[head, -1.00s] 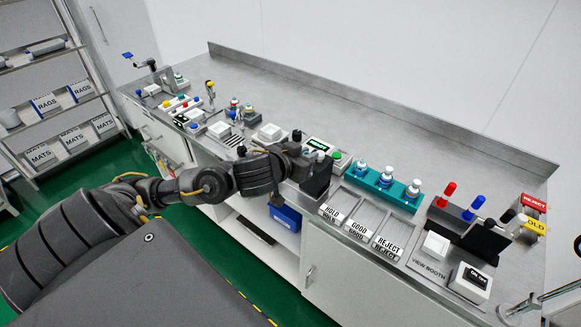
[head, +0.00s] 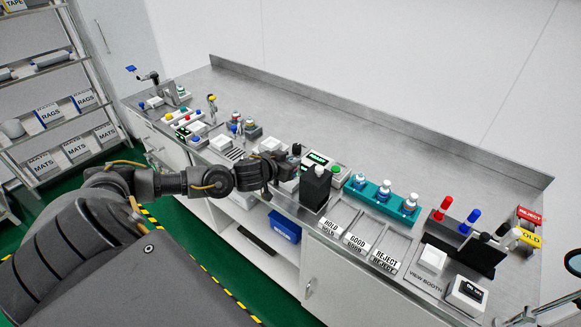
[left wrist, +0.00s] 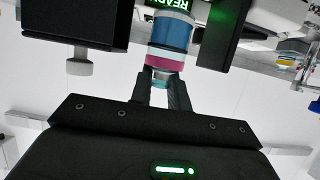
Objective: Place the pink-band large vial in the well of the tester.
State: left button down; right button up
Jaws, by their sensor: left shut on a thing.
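The pink-band vial (left wrist: 165,59) has a blue body, a pink band and a pale neck. It is between the fingers of my left gripper (left wrist: 161,95), which is shut on it near its narrow end. In the head view my left gripper (head: 287,165) is over the bench's front edge, just left of a black upright block (head: 315,186). The tester (head: 318,158) has a green lit display; "READY" shows behind the vial in the left wrist view (left wrist: 163,4). Its well is not clearly visible, and I cannot tell whether the vial touches it. My right gripper is not in view.
A teal rack (head: 372,193) with several blue-white vials stands to the right, behind the HOLD, GOOD and REJECT trays (head: 357,240). A view booth (head: 462,252) is farther right. White switches and small devices stand to the left. The bench's back strip is clear.

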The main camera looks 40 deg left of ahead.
pick_arm(q)
jog(key=shift+w+a+f, duration=0.4)
jog(key=shift+w+f, duration=0.05)
jog(key=shift+f, duration=0.2)
jog(key=shift+w+a+f, duration=0.35)
jog(key=shift+w+f, duration=0.05)
jog(key=shift+f, duration=0.25)
notch_tip(320, 180, down, 3)
jog(key=shift+w+a+r+p, duration=0.1)
jog(key=shift+w+p, duration=0.05)
jog(key=shift+p, duration=0.7)
jog(key=shift+f, duration=0.3)
jog(key=c, duration=1.6)
grip_release()
jog(key=b+v, duration=0.2)
jog(key=v, duration=1)
